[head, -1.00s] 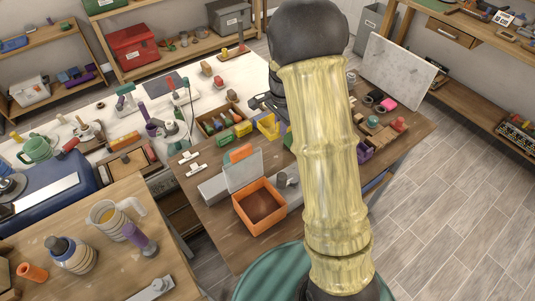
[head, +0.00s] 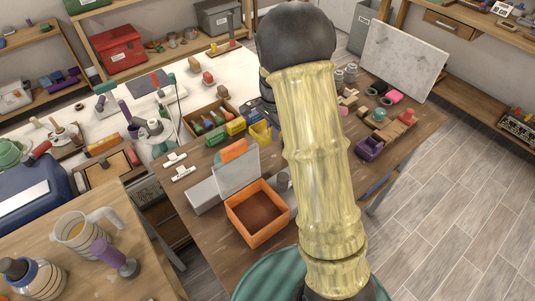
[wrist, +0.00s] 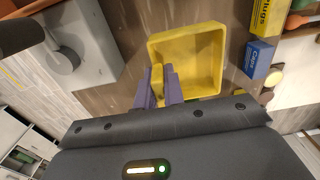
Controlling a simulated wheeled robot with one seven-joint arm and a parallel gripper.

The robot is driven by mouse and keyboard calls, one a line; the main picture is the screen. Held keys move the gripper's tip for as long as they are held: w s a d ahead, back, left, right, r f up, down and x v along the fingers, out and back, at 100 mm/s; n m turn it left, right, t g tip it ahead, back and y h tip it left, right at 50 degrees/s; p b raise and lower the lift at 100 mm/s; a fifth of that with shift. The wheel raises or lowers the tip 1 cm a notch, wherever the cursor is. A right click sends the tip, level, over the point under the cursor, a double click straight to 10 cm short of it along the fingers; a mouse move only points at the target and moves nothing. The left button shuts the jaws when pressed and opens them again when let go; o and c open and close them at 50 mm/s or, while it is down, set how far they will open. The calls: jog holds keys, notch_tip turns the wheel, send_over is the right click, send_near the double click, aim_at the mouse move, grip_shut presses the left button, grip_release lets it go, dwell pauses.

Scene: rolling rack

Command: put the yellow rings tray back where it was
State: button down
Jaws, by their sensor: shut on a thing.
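The yellow rings tray (wrist: 207,62) is a square, shallow tray that looks empty in the wrist view. My gripper (wrist: 158,88) has its two purple-grey fingers closed on the tray's near left wall, with a strip of yellow between them. In the head view part of the tray (head: 260,133) shows just left of my arm, beside a yellow box. My arm hides the rest of it and most of the gripper. I cannot tell whether the tray touches the table.
An orange bin (head: 232,211) stands on the wooden table in front of the tray. A wooden box (head: 190,123) with several coloured bottles is to its left. A grey block with a knob (wrist: 80,45) is close left of the tray in the wrist view. A blue box (wrist: 258,62) is close right.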

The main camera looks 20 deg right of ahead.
notch_tip(320, 180, down, 6)
jog(key=shift+f+p, duration=0.1)
jog(key=shift+p, duration=0.4)
jog(key=shift+f+p, duration=0.35)
jog(key=shift+f, duration=1.5)
jog(key=shift+f, duration=0.15)
jog(key=c, duration=1.5)
grip_release()
